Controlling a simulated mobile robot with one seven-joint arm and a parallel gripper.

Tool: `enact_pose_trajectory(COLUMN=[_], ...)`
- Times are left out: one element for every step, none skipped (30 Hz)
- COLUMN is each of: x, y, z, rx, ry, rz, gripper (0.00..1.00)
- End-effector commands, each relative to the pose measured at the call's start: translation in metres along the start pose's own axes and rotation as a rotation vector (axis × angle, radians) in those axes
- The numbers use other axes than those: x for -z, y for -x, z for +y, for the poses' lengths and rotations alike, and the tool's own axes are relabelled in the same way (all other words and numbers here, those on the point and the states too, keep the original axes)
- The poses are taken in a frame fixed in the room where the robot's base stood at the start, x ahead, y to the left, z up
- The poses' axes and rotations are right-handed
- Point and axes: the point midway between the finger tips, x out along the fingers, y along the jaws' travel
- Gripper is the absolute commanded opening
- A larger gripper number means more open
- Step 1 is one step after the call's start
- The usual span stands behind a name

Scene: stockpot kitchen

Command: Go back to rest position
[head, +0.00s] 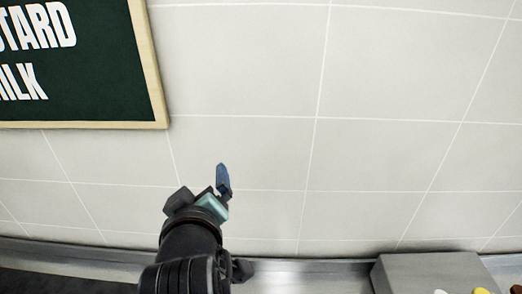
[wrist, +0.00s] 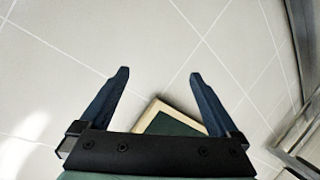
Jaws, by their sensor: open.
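My gripper (head: 222,178) is raised in front of the tiled wall in the head view, seen from behind and a little to the side. In the wrist view my gripper (wrist: 159,76) shows two blue fingers spread wide apart with nothing between their tips. My gripper holds nothing and touches nothing that I can see.
A dark green sign (head: 70,62) with a wooden frame hangs on the wall at upper left. A metal counter (head: 310,272) runs along the bottom. A grey box (head: 430,272) with small colored items near it stands at lower right. The wall area right of the gripper is clear.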

Motion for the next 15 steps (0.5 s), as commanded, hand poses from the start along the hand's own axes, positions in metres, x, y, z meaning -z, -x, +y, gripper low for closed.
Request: enact_pose_trajectory(x=[0.021, 0.035, 0.053, 0.065, 0.077, 0.091, 0.101, 0.11, 0.12, 0.127, 0.133, 0.14, 0.143, 0.146, 0.15], y=[0.009, 0.018, 0.031, 0.043, 0.056, 0.075, 0.09, 0.106, 0.127, 0.143, 0.157, 0.176, 0.188, 0.199, 0.211], z=[0.03, 0.046, 0.068, 0.084, 0.099, 0.118, 0.131, 0.143, 0.156, 0.165, 0.172, 0.18, 0.185, 0.189, 0.193], rx=[-0.086, -0.131, -0.187, -0.227, -0.266, -0.313, -0.344, -0.373, -0.405, -0.427, -0.445, -0.464, -0.476, -0.486, -0.495], ry=[-0.069, -0.11, -0.162, -0.198, -0.233, -0.277, -0.307, -0.334, -0.366, -0.386, -0.405, -0.424, -0.436, -0.445, -0.456], rz=[0.105, 0.168, 0.253, 0.318, 0.386, 0.475, 0.542, 0.608, 0.691, 0.752, 0.806, 0.875, 0.919, 0.958, 1.003], gripper=[0.97, 0.97, 0.97, 0.97, 0.97, 0.97, 0.97, 0.97, 0.97, 0.97, 0.97, 0.97, 0.97, 0.97, 0.97])
